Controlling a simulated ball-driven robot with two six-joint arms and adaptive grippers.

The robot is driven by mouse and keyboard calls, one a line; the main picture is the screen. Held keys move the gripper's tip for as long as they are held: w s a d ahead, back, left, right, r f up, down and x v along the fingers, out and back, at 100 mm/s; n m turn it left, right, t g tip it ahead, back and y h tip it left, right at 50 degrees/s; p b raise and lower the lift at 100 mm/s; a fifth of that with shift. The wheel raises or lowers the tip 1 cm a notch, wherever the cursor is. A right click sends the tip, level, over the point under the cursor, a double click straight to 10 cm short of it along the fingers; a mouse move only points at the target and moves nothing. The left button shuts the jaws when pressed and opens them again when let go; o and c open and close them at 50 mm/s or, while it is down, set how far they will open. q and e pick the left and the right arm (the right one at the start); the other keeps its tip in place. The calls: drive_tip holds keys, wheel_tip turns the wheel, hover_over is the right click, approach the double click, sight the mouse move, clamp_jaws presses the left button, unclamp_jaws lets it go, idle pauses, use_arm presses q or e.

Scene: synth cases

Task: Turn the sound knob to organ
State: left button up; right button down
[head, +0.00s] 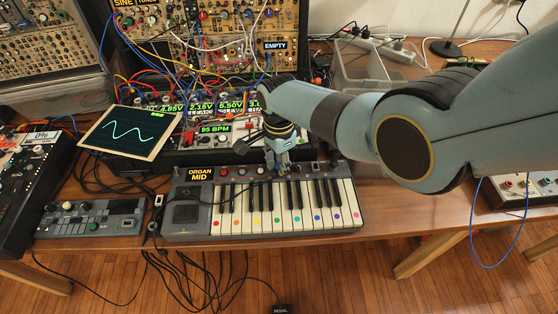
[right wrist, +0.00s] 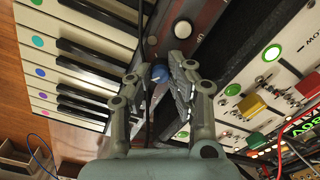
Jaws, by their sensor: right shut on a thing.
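The keyboard (head: 371,228) lies on the wooden table, and its small display (head: 201,174) reads "ORGAN MID". My right gripper (head: 279,168) is over the keyboard's rear control panel, pointing down. In the right wrist view, the fingers of the right gripper (right wrist: 156,73) close around a small blue knob (right wrist: 160,73) on that panel. Any label at this knob is too small to read, and the fingers hide part of it. My left gripper is in neither view.
Modular synth racks (head: 290,25) with patch cables stand close behind the keyboard. A scope screen (head: 126,130) and a small grey device (head: 90,218) are at the left. A clear bin (head: 365,72) stands at the back right.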

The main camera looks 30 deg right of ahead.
drive_tip(key=shift+m, duration=0.5)
idle(0.3)
drive_tip(key=c, duration=1.5)
unclamp_jaws()
